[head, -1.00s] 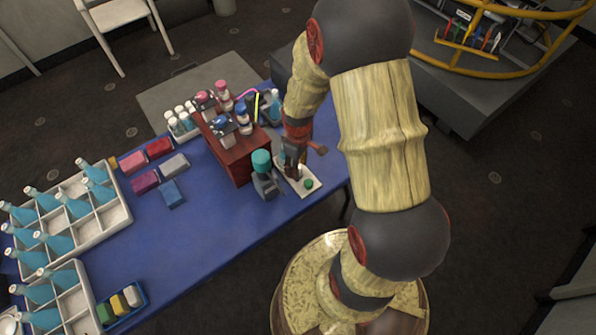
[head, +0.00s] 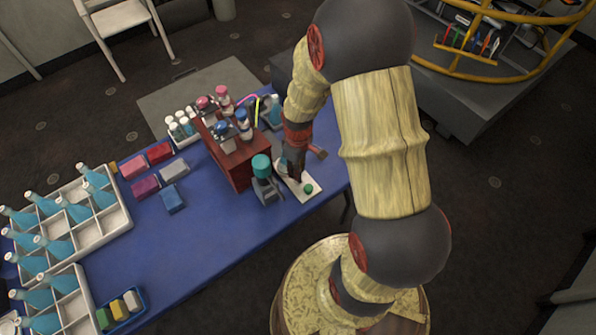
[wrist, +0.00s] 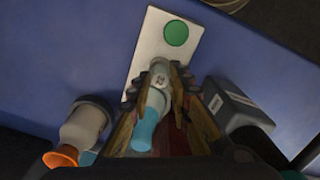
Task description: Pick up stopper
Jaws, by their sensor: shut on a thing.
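My gripper (wrist: 161,85) points down over a white plate (wrist: 148,48) with a green disc (wrist: 176,33). Its fingers are closed on both sides of a small pale grey piece with a printed mark and a light blue end (wrist: 145,130). I take this piece for the stopper, though its shape is partly hidden by the fingers. I cannot tell whether it touches the plate. In the head view my gripper (head: 292,172) is at the plate (head: 312,180) on the blue table, and the held piece is mostly hidden there.
A teal-capped grey bottle (head: 262,168) stands close to the gripper. A red-brown stand (head: 238,165) with several small bottles is behind it.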

